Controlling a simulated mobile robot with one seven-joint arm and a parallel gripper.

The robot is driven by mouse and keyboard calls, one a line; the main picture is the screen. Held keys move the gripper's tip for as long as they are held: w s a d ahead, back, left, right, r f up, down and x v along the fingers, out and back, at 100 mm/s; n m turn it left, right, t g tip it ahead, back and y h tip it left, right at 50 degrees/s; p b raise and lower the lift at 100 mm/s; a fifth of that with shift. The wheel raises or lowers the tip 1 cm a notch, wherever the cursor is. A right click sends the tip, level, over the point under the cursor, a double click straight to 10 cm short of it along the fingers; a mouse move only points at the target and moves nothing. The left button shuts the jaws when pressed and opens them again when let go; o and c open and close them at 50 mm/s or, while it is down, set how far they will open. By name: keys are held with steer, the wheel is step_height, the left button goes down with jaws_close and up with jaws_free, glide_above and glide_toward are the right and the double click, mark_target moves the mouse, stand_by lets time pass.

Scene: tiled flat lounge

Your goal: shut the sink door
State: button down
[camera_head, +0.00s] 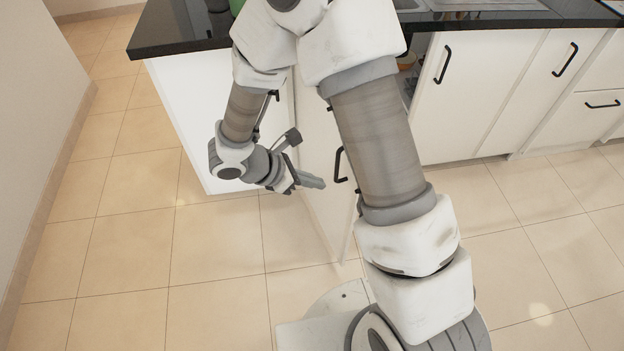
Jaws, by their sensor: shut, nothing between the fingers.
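The sink door (322,215) is a white cabinet door that stands swung open, sticking out from the counter toward me. Its black bar handle (340,166) shows on the right-hand face. My gripper (312,182) is shut and empty, low on the left side of the door, with its fingertips pointing right toward the door's left face. I cannot tell whether the fingertips touch the door. My arm hides much of the cabinet opening and part of the door.
A dark countertop (180,35) tops the white cabinets. A white end panel (180,120) is left of my gripper. Closed cabinet doors (475,85) with black handles line the right. Tiled floor (120,240) is clear at left, up to a wall (40,90).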

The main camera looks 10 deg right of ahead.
steer(key=w+d+f+b, duration=0.1)
steer(key=d+f, duration=0.3)
steer(key=d, duration=0.4)
steer(key=shift+w+b, duration=0.4)
steer(key=shift+b, duration=0.2)
steer(key=shift+d, duration=0.1)
